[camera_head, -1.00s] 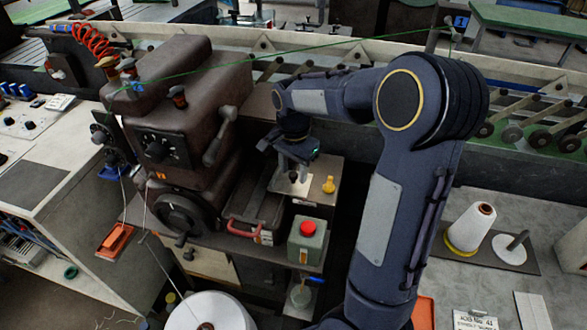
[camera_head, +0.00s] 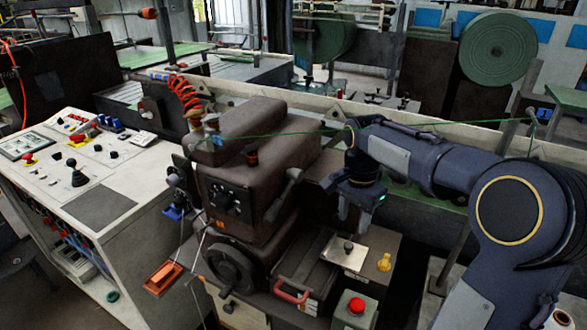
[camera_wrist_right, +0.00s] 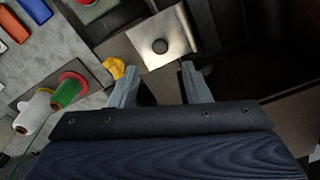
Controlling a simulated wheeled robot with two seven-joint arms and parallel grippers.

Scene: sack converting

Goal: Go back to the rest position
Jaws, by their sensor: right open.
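My right gripper (camera_head: 355,212) hangs in the air above and behind the metal plate with a dark knob (camera_head: 346,250), beside the brown sewing machine head (camera_head: 255,160). In the right wrist view its two fingers (camera_wrist_right: 155,85) are apart with nothing between them. My right arm reaches in from the lower right of the head view. My left gripper does not show in either view.
A yellow knob (camera_head: 384,262) and a red button on a green box (camera_head: 356,309) stand near the plate. A green thread (camera_head: 430,124) runs across above the machine and my arm. A white control desk (camera_head: 130,175) stands left. Cones (camera_wrist_right: 68,92) show in the wrist view.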

